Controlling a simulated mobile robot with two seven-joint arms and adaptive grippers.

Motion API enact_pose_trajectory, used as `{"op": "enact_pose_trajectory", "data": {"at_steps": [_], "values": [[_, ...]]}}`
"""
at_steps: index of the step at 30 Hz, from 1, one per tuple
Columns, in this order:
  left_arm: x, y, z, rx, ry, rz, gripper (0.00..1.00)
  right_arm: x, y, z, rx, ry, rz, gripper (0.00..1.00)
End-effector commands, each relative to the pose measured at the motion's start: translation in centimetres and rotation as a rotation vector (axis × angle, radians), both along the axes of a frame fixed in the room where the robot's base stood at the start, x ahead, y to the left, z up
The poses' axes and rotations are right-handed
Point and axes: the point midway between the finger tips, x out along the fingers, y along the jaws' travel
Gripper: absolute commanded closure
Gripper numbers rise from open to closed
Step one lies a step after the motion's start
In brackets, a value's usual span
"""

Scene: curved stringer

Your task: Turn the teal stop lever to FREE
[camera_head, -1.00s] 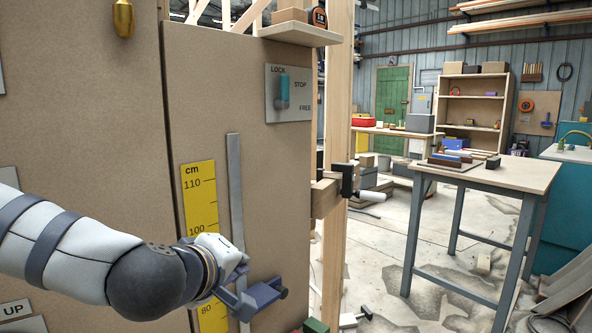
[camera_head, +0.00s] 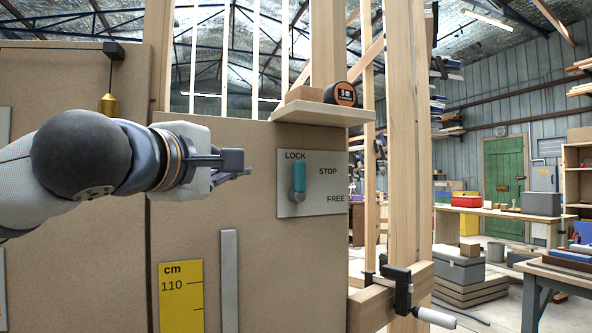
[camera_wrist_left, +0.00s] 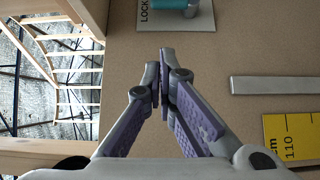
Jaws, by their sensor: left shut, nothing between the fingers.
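The teal stop lever (camera_head: 299,177) is on a grey plate (camera_head: 325,205) on the brown panel, with its teal handle pointing up towards the word LOCK. My left gripper (camera_head: 248,172) is shut and empty, just left of the plate and apart from the lever. In the left wrist view the closed fingers (camera_wrist_left: 164,75) point towards the plate, and the lever (camera_wrist_left: 176,4) shows cut off at the top edge. My right gripper is not in view.
A small shelf (camera_head: 322,112) with a tape measure (camera_head: 341,94) juts out above the plate. A yellow centimetre scale (camera_head: 181,298) and a grey metal strip (camera_head: 229,280) are below my left arm. A clamp (camera_head: 399,288) sits on the wood at lower right. A brass plumb bob (camera_head: 109,104) hangs at upper left.

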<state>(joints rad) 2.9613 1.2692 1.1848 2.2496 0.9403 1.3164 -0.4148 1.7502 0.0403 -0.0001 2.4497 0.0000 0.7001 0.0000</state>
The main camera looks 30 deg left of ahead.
Motion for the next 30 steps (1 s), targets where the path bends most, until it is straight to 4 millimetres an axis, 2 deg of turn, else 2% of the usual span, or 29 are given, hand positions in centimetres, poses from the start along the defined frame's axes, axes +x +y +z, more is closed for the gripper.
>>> {"op": "enact_pose_trajectory", "data": {"at_steps": [8, 11, 17, 24, 30], "values": [[0.1, 0.0, -0.1, 0.0, 0.002, 0.0, 1.0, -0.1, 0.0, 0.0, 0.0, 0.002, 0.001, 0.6], [0.9, 0.2, -0.1, -0.002, 0.004, 0.001, 1.0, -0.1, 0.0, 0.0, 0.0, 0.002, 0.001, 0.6], [4.7, 1.0, -0.1, 0.001, 0.004, 0.003, 1.0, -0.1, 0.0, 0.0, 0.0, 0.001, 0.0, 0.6], [10.5, 2.1, -1.2, 0.001, 0.018, 0.003, 1.0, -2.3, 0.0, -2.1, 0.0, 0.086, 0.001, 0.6], [12.8, 0.4, -0.7, 0.004, 0.011, 0.0, 1.0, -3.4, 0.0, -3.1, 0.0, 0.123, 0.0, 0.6]]}}
